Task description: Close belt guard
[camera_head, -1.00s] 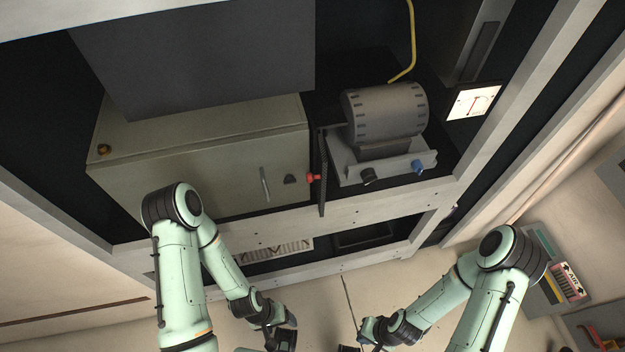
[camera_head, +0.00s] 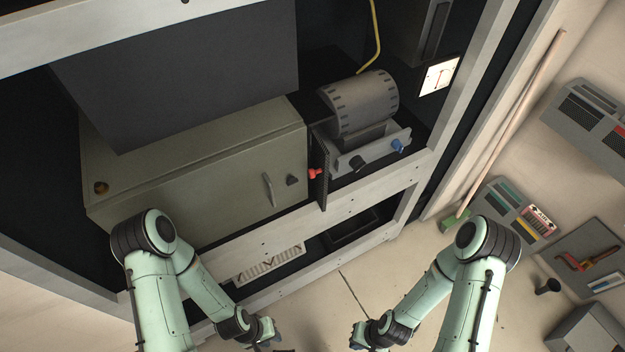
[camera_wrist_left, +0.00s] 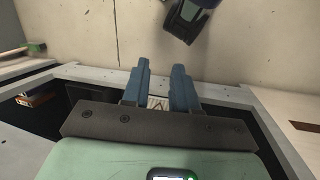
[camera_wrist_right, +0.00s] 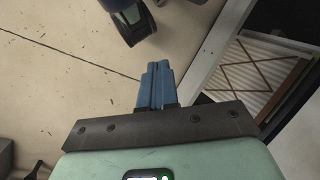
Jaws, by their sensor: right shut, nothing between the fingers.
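The belt guard looks to be the dark perforated panel (camera_head: 320,172) with a red knob (camera_head: 315,174). It stands nearly edge-on to me, swung out at the left side of the grey drum unit (camera_head: 362,103), whose front is uncovered. My left gripper (camera_wrist_left: 158,85) is open and empty, its blue fingers apart in the left wrist view. My right gripper (camera_wrist_right: 156,85) is shut with nothing in it. In the head view both grippers are low, in front of the rack and well away from the panel. The wrist views do not show the panel.
A beige cabinet (camera_head: 200,175) with a handle sits left of the panel. A pale rack beam (camera_head: 370,190) runs below the drum unit. A yellow cable (camera_head: 375,40) hangs above. Wall-mounted boxes and tools (camera_head: 575,262) are at the right. Open floor lies between the arms.

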